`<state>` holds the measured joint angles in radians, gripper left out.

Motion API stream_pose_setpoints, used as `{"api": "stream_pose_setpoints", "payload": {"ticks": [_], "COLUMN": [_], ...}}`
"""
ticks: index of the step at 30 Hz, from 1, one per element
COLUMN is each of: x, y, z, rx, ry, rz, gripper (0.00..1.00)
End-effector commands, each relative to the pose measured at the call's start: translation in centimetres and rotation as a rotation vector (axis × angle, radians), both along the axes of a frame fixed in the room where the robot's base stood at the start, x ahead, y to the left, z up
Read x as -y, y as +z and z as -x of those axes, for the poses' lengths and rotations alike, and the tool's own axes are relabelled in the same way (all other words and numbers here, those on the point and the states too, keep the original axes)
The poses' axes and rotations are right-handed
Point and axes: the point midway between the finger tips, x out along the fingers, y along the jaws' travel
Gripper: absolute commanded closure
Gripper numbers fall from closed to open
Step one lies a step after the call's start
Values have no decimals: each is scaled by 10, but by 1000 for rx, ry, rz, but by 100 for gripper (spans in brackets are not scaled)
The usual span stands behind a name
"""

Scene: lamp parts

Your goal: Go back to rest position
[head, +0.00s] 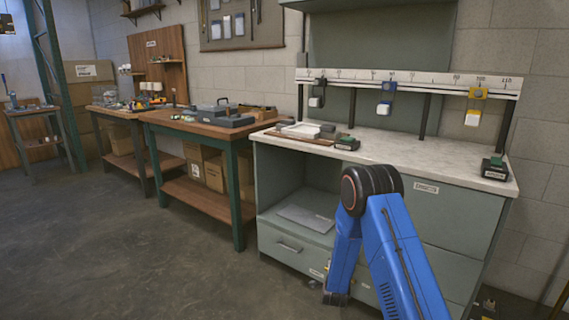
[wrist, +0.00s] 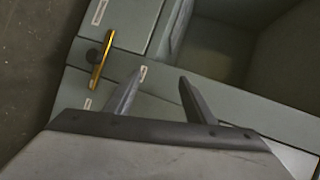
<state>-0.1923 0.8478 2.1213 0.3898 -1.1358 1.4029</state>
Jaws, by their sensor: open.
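In the wrist view my gripper (wrist: 158,84) is open. Its two grey fingers stand apart with nothing between them. They point toward the grey-green cabinet front, where a drawer with a brass-coloured handle (wrist: 102,62) lies to the left and an open compartment (wrist: 215,45) lies beyond. In the head view my blue arm is folded in front of the grey-green cabinet (head: 440,220), with its dark joint at the top. My gripper's fingers cannot be made out in the head view.
The cabinet's pale worktop (head: 410,156) holds a tray (head: 303,131) and small dark boxes. A ruled rail (head: 410,80) with hanging clamps runs above it. Wooden workbenches (head: 205,130) stand to the left. The concrete floor (head: 110,240) at the left front is clear.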

Motion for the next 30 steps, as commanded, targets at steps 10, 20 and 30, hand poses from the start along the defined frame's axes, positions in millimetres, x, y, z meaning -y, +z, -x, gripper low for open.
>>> {"api": "stream_pose_setpoints", "payload": {"ticks": [10, 20, 30], "x": [0, 2, 7], "y": [95, 174, 244], "z": [16, 57, 123], "rx": [-135, -256, -367], "ry": [112, 244, 394], "rz": [112, 236, 383], "gripper": [51, 51, 51]}}
